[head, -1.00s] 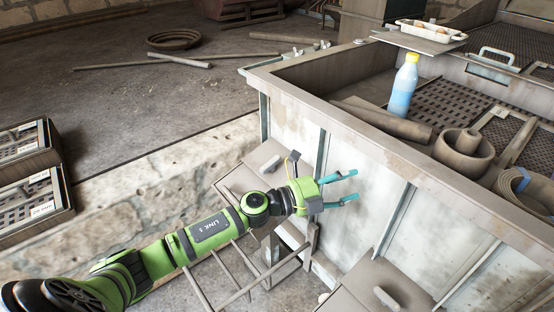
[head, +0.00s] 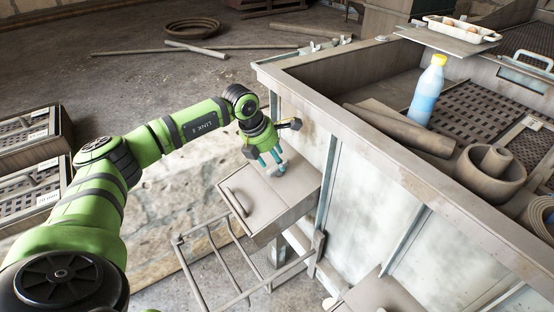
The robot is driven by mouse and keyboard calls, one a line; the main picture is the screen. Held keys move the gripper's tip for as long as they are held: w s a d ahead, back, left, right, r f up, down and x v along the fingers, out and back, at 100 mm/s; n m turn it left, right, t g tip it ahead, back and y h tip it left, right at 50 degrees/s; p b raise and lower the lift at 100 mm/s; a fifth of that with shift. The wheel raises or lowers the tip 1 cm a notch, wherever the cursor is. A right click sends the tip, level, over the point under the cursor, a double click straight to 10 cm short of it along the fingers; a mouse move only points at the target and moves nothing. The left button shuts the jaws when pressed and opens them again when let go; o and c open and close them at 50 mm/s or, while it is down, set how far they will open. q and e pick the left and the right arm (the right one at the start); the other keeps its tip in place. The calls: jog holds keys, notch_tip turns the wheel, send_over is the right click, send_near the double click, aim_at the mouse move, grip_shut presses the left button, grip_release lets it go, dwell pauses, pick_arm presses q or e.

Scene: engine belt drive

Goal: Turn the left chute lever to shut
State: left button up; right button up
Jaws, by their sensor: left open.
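The left chute (head: 270,206) is a grey box with a sloping top, fixed to the side of the large bin. What looks like its lever, a small grey piece (head: 281,171), shows on the chute top right by my left fingertips, which partly hide it. I cannot tell the lever's angle or whether the fingers touch it. My left gripper (head: 273,167) is open, with its teal fingers pointing down over the upper part of the chute top. My right gripper is not in view.
A curved handle (head: 235,202) sits on the chute's front edge. A metal rack frame (head: 215,262) stands below. The bin rim (head: 345,120) rises to the right, with a blue bottle (head: 427,92) inside. A second chute (head: 383,297) is at the bottom edge.

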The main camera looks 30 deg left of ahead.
pick_arm(q)
jog(key=shift+x, duration=1.4)
grip_shut()
